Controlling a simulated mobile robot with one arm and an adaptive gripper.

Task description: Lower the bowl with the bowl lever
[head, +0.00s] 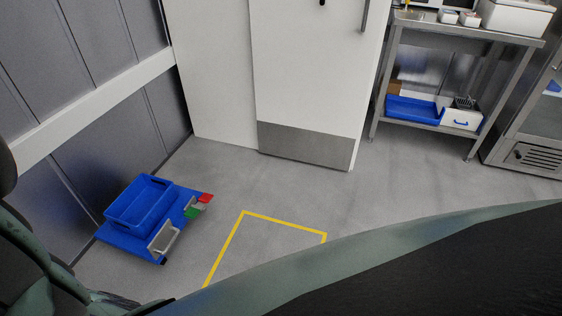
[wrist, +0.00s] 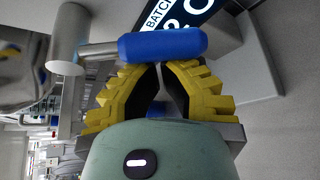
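The bowl lever's blue handle (wrist: 162,45) lies sideways across the top middle of the wrist view. A metal rod (wrist: 97,50) joins its left end to a grey cylinder (wrist: 67,38). My gripper (wrist: 161,66) has yellow ribbed fingers that come together right at the lower edge of the handle. The tips look shut and seem to touch or nearly touch the handle, which is not clearly between them. The tips are partly hidden at the handle. A blurred shiny metal part shows at the far left; I cannot tell if it is the bowl. The head view shows neither lever nor gripper.
In the wrist view, a dark blue label (wrist: 190,14) sits behind the handle. In the head view, a blue cart (head: 125,243) carries a blue crate (head: 140,203) at left. A steel table (head: 470,30) stands at back right. Open floor lies between.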

